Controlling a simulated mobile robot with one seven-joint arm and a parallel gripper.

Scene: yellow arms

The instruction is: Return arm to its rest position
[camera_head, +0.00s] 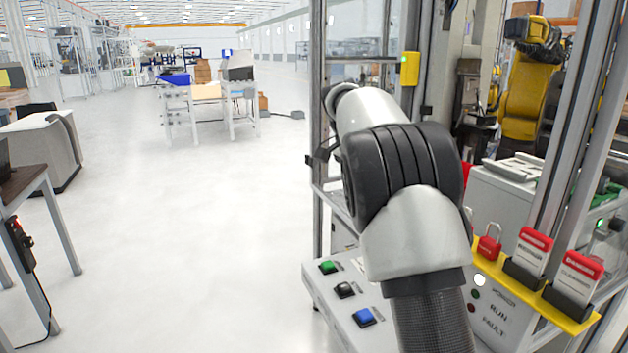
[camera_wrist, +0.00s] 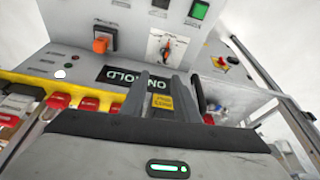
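My arm (camera_head: 415,235) rises in front of the control station in the head view, bent at a dark joint, and my gripper is hidden there. In the wrist view my gripper (camera_wrist: 165,88) has two dark fingers standing apart, pointing toward the station's panel (camera_wrist: 120,45). A small yellow label with dark print (camera_wrist: 162,102) shows in the gap between them. I cannot tell how far behind the fingers it lies. No held thing is clearly visible.
The station has green, black and blue buttons (camera_head: 345,291), a yellow rack (camera_head: 520,292) with red-topped tags, and a red padlock (camera_head: 489,247). Metal posts (camera_head: 318,120) stand close to my arm. A dark-topped table (camera_head: 25,185) is at left. The floor (camera_head: 190,230) between is clear.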

